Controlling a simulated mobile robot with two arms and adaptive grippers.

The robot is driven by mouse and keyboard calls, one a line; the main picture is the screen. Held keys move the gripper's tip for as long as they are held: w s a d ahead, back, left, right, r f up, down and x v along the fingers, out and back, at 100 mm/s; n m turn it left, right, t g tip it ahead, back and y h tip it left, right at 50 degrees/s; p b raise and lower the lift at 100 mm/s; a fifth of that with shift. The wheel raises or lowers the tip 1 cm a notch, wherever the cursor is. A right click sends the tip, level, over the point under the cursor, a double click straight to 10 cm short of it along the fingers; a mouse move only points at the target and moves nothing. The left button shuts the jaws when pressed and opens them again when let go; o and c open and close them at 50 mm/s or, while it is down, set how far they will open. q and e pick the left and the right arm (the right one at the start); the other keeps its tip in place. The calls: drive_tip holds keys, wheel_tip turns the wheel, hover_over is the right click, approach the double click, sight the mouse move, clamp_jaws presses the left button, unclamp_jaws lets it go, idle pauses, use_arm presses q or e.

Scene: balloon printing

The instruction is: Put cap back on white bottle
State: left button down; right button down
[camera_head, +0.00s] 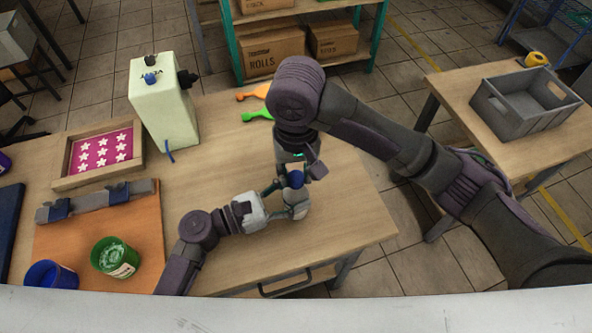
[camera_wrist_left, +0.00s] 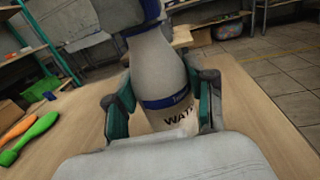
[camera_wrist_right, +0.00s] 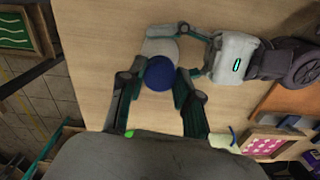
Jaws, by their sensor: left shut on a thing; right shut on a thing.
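The white bottle (camera_head: 294,207) stands upright near the table's right end. In the left wrist view the bottle (camera_wrist_left: 158,70) shows its blue band and dark lettering. My left gripper (camera_head: 283,203) is shut around its body; its fingers (camera_wrist_left: 165,108) are on both sides of it. My right gripper (camera_head: 294,172) comes from above and is shut on the blue cap (camera_head: 295,180). In the right wrist view the cap (camera_wrist_right: 160,74) lies between the fingers, over the bottle's top. I cannot tell whether cap and neck touch; the right gripper hides the neck in the left wrist view.
A cream box-shaped machine (camera_head: 162,110), a framed pink star screen (camera_head: 72,178), a green pot (camera_head: 115,257) and a blue pot (camera_head: 50,275) are on the left. Orange (camera_head: 253,92) and green (camera_head: 257,115) tools lie behind. A grey crate (camera_head: 525,103) is on another table.

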drive_tip(key=c, duration=0.7)
unclamp_jaws()
wheel_tip(320, 180, up, 12)
use_arm(q)
drive_tip(key=shift+c, duration=1.6)
unclamp_jaws()
